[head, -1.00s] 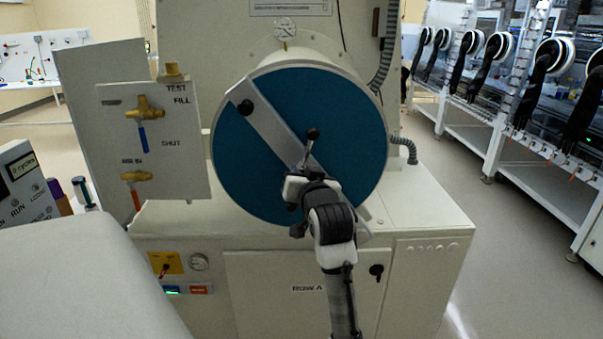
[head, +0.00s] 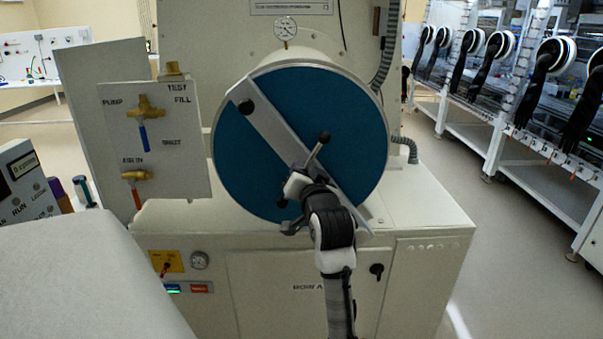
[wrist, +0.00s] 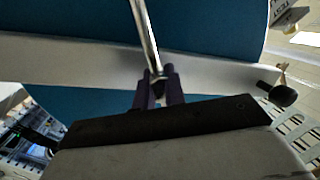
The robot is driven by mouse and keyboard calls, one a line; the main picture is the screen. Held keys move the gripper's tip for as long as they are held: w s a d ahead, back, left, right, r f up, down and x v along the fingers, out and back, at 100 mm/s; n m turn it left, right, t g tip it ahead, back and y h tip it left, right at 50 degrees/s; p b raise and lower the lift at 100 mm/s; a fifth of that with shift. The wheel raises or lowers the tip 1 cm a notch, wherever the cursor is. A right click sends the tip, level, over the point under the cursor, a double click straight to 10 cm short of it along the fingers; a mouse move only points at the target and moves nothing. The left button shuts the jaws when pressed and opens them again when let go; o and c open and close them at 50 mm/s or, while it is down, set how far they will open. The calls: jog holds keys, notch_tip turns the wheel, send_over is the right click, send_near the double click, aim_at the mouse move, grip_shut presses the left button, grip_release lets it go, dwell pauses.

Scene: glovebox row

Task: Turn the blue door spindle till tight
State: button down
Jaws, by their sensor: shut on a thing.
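The round blue door (head: 260,160) faces me with a pale diagonal bar (head: 262,122) across it. The spindle's handle is a thin metal rod (head: 315,157) with a black knob at its upper end (head: 325,137), tilted up to the right. My gripper (head: 297,185) is at the door's middle, shut on the spindle handle below that knob. In the wrist view the rod (wrist: 145,30) runs down between my dark fingertips (wrist: 158,77). My gripper and wrist hide the spindle's centre and most of its lower part.
A valve panel (head: 180,165) with brass valves stands left of the door. A pale rounded surface (head: 85,275) fills the lower left. A cabinet (head: 425,230) sits below the door. Floor (head: 470,240) is clear at right, before a row of gloveboxes (head: 500,100).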

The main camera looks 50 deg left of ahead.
jog(key=c, duration=1.5)
grip_release()
jog(key=shift+c, duration=0.2)
jog(key=shift+d, duration=0.1)
jog(key=b+v, duration=0.4)
jog(key=v, duration=0.9)
jog(key=shift+s+d, duration=0.2)
jog(key=shift+d, duration=0.1)
jog(key=shift+f, duration=0.1)
